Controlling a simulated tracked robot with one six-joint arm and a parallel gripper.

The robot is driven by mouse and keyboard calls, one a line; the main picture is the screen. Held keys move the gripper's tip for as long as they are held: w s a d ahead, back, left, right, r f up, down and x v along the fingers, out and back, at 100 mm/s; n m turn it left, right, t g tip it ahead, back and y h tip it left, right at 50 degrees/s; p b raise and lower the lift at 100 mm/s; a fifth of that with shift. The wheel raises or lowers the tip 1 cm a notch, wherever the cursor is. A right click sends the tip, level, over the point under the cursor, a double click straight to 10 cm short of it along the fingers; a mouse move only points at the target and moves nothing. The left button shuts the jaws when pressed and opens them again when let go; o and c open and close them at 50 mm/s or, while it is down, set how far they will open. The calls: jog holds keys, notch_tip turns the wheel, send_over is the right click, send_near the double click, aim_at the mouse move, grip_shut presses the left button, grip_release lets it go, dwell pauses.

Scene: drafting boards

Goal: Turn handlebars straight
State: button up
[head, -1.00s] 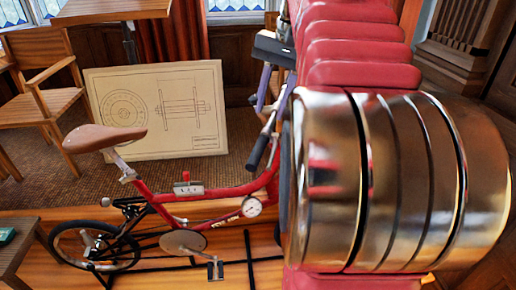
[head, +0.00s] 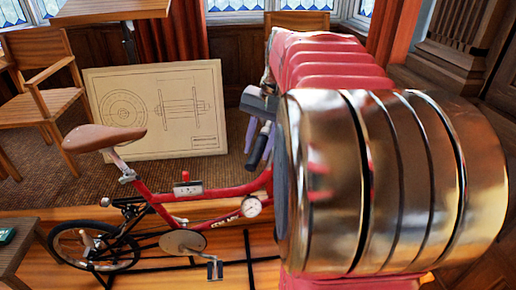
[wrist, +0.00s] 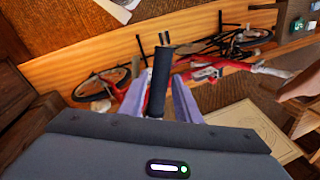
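A red bicycle (head: 215,191) with a brown saddle (head: 104,138) stands on a black stand; its front end is hidden behind my arm in the head view. A black handlebar grip (head: 257,152) shows beside my arm. My gripper (head: 259,140) has two purple fingers pointing down at this grip. In the wrist view, the grip (wrist: 160,80) lies between the two spread fingers of my gripper (wrist: 158,88). I cannot tell whether either finger touches it. The front wheel (wrist: 100,84) shows left of the fingers in the wrist view.
A wooden chair (head: 48,95) and a table (head: 110,10) stand at the back left. A low dark table (head: 28,250) is at the lower left. Wooden floor lies around the stand.

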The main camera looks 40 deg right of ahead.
jog(key=shift+w+f, duration=0.1)
jog(key=shift+f, duration=0.3)
grip_shut()
dwell(0.4)
